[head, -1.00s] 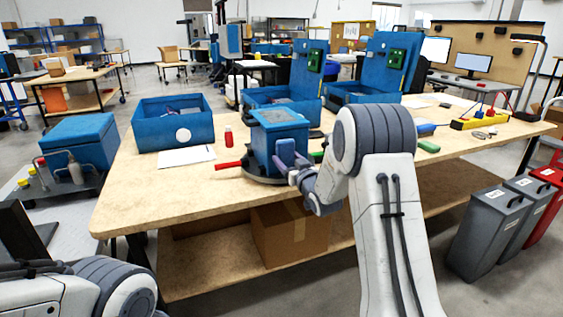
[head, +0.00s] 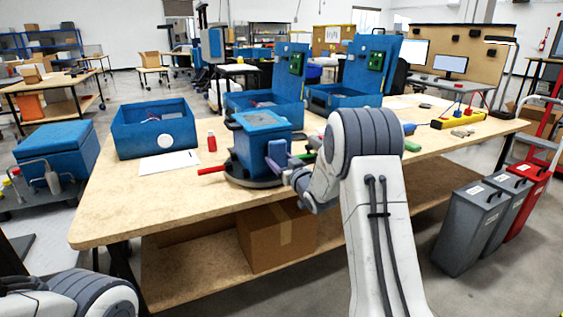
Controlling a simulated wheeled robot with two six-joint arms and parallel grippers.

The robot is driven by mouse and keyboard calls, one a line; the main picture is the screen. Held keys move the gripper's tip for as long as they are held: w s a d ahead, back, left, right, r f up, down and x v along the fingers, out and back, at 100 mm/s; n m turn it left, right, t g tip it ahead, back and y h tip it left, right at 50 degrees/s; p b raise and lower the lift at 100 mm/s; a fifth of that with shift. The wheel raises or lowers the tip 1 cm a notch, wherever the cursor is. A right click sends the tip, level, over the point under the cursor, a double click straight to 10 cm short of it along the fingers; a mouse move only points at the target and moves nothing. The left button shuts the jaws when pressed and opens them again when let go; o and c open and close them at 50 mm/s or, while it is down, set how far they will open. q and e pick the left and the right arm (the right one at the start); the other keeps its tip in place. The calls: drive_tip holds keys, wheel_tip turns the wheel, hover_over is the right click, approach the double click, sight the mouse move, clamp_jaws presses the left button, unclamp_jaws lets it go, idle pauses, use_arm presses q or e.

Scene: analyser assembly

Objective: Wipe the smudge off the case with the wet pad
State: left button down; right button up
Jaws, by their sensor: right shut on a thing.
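The blue case (head: 254,146) stands upright on a dark round turntable (head: 238,178) with a red handle, near the table's front edge. My right gripper (head: 278,158) is at the right part of the case's front face. It is shut on a small lavender piece (head: 277,149), which looks like the wet pad. The pad looks close against the case, but I cannot tell whether it touches. No smudge can be made out; the gripper and pad cover part of that face. My left gripper is out of view; only part of my left arm shows at the lower left.
On the wooden table (head: 118,205) are an open blue bin (head: 155,135), a white sheet (head: 168,163), a red bottle (head: 211,142) and a green-handled tool (head: 308,155). Two open blue cases stand behind. Grey and red bins (head: 470,228) stand right of the table.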

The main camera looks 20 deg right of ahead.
sight(257, 159)
drive_tip(key=shift+s+a+b, duration=0.1)
drive_tip(key=shift+a+b, duration=0.9)
drive_tip(key=shift+a, duration=2.25)
drive_tip(key=shift+s+d, duration=0.15)
drive_tip(key=shift+s, duration=0.45)
drive_tip(key=shift+s+d+b, duration=0.1)
drive_tip(key=shift+s+b, duration=0.65)
drive_tip(key=shift+s, duration=1.7)
drive_tip(key=shift+s+b, duration=0.45)
drive_tip(key=shift+s, duration=1.05)
